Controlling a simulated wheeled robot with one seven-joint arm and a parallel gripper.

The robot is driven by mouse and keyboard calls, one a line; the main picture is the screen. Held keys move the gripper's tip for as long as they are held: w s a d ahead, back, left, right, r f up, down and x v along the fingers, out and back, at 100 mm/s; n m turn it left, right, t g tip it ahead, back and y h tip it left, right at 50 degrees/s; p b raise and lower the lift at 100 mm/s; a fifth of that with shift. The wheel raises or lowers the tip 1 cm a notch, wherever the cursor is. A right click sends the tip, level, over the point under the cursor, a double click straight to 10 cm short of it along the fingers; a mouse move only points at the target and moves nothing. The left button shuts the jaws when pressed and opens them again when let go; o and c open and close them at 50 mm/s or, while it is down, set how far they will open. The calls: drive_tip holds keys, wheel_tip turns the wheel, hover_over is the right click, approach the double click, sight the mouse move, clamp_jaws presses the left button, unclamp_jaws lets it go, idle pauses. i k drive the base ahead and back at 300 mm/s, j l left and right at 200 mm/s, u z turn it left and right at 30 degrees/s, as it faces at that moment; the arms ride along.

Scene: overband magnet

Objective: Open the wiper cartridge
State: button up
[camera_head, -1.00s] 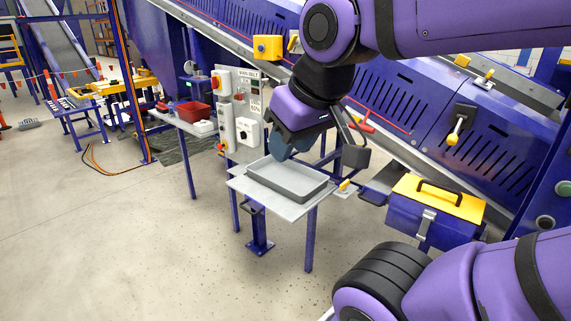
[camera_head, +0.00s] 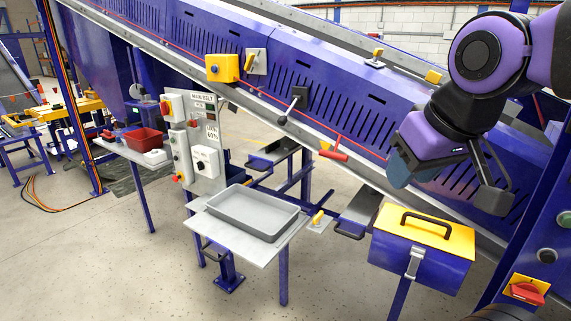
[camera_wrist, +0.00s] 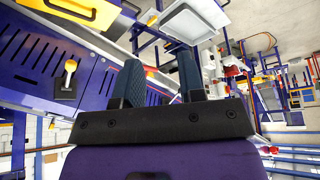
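No part is labelled as the wiper cartridge, and I cannot tell for sure which it is. Two flat, tray-like parts with dark handles sit at the conveyor's lower edge: one (camera_head: 277,151) behind the control panel, one (camera_head: 362,207) left of the toolbox. My gripper (camera_head: 399,171) hangs in front of the blue slotted conveyor side, above the yellow-lidded toolbox (camera_head: 446,252). In the wrist view my gripper (camera_wrist: 157,82) shows two blue-grey fingers standing apart with nothing between them. The toolbox lid (camera_wrist: 88,10) shows at that view's upper left.
A grey tray (camera_head: 252,225) lies on a small table left of the toolbox. A control panel (camera_head: 195,145) stands behind it. A red handle (camera_head: 334,153) and a black-knobbed lever (camera_head: 291,110) stick out from the conveyor. A red switch (camera_head: 524,292) is at lower right.

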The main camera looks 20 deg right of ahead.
sight(259, 162)
drive_tip(key=i+j, duration=0.3)
drive_tip(key=i, duration=0.15)
drive_tip(key=i+j+u, duration=0.15)
drive_tip(key=i+j, duration=0.15)
drive_tip(key=i, duration=0.2)
